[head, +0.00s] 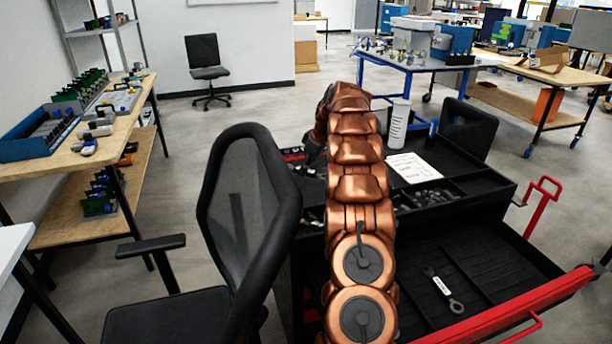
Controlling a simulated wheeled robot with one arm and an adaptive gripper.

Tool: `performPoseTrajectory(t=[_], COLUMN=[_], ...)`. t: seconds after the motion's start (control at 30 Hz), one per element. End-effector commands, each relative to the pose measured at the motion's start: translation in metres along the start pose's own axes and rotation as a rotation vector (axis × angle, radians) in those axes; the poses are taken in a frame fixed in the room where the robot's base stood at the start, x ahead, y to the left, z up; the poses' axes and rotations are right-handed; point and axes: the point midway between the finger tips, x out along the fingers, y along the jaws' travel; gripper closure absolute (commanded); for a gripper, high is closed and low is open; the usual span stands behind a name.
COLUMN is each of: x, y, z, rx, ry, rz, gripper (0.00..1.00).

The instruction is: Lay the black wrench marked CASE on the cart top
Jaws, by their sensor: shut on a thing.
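My gripper (314,152) shows only as a dark part at the left of my copper arm, over the far left of the cart top. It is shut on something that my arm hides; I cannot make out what. No black wrench marked CASE can be made out. A wrench with grey ends and a white label (441,286) lies in the open drawer (490,268); its label is too small to read. The black cart top (462,188) has trays of small parts, partly behind my arm.
On the cart top stand a white bottle (398,124) and a white sheet with writing (413,168). A black office chair (245,215) is close at the left of the cart. The drawer's red front (510,308) juts out at the lower right. A red handle (543,205) sticks out at right.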

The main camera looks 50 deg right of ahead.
Motion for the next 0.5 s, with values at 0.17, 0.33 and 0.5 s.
performPoseTrajectory(t=[0.17,0.33,0.5], x=[0.0,0.007,0.021], y=[0.001,0.002,0.002], z=[-0.002,0.001,0.007], rx=[0.0,0.001,0.0], ry=[0.0,0.0,-0.002], rz=[0.0,-0.002,0.0], gripper=[1.0,1.0,1.0])
